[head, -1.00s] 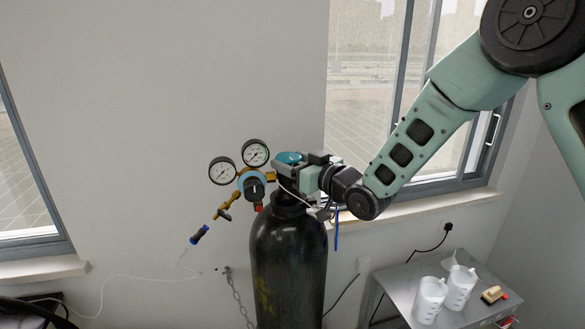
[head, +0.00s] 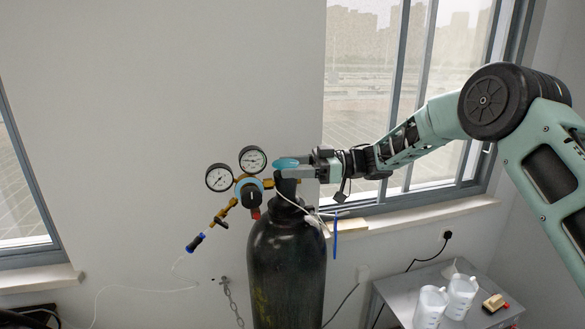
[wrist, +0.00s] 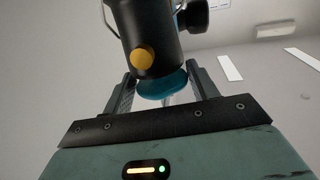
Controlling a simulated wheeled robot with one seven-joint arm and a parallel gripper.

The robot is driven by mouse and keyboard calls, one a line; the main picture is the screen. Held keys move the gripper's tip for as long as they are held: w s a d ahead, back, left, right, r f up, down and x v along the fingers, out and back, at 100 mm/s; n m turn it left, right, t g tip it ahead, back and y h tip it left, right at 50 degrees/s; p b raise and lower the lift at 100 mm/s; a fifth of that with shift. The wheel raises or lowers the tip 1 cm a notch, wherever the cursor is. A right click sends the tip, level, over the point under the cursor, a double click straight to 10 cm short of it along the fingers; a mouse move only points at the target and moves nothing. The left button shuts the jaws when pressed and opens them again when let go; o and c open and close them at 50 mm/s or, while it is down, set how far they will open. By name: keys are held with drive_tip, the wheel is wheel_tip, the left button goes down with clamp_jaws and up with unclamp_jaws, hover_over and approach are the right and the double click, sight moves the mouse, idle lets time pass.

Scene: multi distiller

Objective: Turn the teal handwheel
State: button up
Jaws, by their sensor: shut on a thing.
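The teal handwheel (head: 287,162) sits on top of the black gas cylinder (head: 288,265), at its valve, in the head view. My gripper (head: 292,172) reaches it from the right, roughly level, and is shut on the handwheel. In the wrist view the teal handwheel (wrist: 160,82) shows between my gripper's two fingers (wrist: 158,92), partly hidden behind a dark cylindrical part with a yellow knob (wrist: 143,56).
Two round gauges (head: 236,168) and a brass regulator (head: 252,190) stand just left of the handwheel. A window (head: 400,100) and sill lie behind my arm. A grey table (head: 395,290) with white jugs (head: 445,300) is at lower right.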

drive_tip(key=n+g, duration=0.2)
drive_tip(key=g, duration=0.1)
drive_tip(key=n+g+h+b, duration=0.1)
drive_tip(key=g, duration=0.1)
drive_tip(key=shift+w+a+r+n, duration=0.1)
drive_tip(key=shift+w+a+n, duration=0.05)
drive_tip(key=shift+w+n, duration=0.25)
drive_tip(key=shift+w+r+n+g+h+p, duration=0.15)
drive_tip(key=shift+n+g+h+p, duration=0.15)
drive_tip(key=shift+g, duration=0.4)
drive_tip(key=shift+w+r+n+g+h+p, duration=0.1)
drive_tip(key=shift+n+g+h+p, duration=0.1)
drive_tip(key=shift+n+g, duration=0.35)
drive_tip(key=shift+g, duration=0.45)
drive_tip(key=shift+s+a+f+n+g+h+p, duration=0.1)
drive_tip(key=shift+s+f+n+g+h+p, duration=0.15)
drive_tip(key=shift+n+h+p, duration=0.2)
